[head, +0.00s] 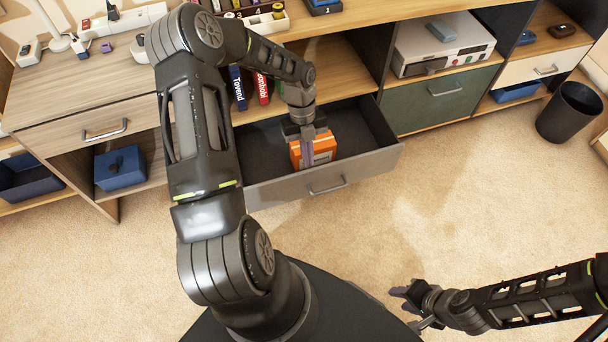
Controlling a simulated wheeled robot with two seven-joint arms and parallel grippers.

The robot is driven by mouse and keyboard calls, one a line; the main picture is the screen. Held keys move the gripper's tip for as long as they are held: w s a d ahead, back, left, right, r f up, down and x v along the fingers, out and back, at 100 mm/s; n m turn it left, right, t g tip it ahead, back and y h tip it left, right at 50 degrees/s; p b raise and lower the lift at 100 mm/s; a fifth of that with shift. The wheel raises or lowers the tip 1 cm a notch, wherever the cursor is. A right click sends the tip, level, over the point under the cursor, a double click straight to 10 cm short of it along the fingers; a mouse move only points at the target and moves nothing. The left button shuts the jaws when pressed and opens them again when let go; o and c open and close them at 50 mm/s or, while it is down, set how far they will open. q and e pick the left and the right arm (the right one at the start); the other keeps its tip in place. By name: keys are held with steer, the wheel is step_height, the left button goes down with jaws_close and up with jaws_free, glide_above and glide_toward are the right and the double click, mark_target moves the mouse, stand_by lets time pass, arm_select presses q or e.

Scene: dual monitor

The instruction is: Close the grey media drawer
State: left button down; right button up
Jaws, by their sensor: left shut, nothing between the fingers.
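The grey media drawer (272,190) stands pulled out from the wooden cabinet, with its dark inside showing and a bar handle (328,187) on its front. An orange box (325,150) lies in the drawer near the front panel. My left gripper (308,158) points down over the drawer, shut, its fingers in front of the orange box in the picture. Whether they touch the box I cannot tell. My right gripper (401,297) is low over the carpet at the right, away from the drawer; its finger gap is not clear.
A blue book (237,88) and a red book (262,88) stand on the shelf above the drawer. A closed green drawer (436,101) is to the right, below a white device (444,48). A black bin (569,112) stands far right. Carpet before the drawer is clear.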

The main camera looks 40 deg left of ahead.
arm_select(q)
steer(key=shift+w+f, duration=0.1)
steer(key=shift+w, duration=0.1)
steer(key=shift+f, duration=0.1)
step_height(320, 180, down, 9)
steer(key=b, duration=0.1)
steer(key=shift+w+a+b, duration=0.15)
steer(key=shift+a+b, duration=0.15)
stand_by(0.5)
steer(key=shift+a+f, duration=0.1)
steer(key=shift+f, duration=0.05)
